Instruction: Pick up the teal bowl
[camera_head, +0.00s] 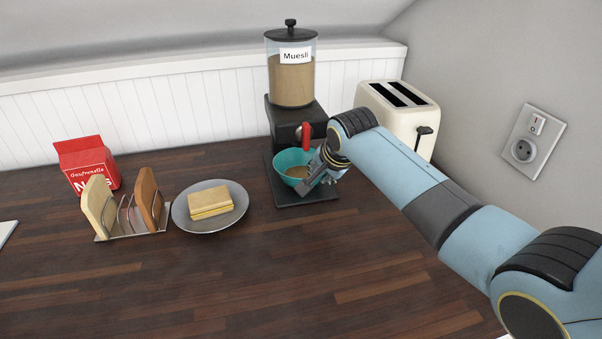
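The teal bowl (281,172) stands on the dark base of the muesli dispenser (291,86), under its red lever (306,137). Brown muesli shows inside the bowl. My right gripper (306,186) reaches in from the right and is at the bowl's right front side, overlapping its rim in the picture. Its fingers hide part of the bowl, and I cannot tell whether they are closed on it. My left gripper is not in view.
A cream toaster (421,119) stands close behind my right arm. To the left are a plate (183,217) with sandwich slices (210,203), a toast rack (128,220) with bread and a red packet (92,150). The front of the wooden counter (230,290) is clear.

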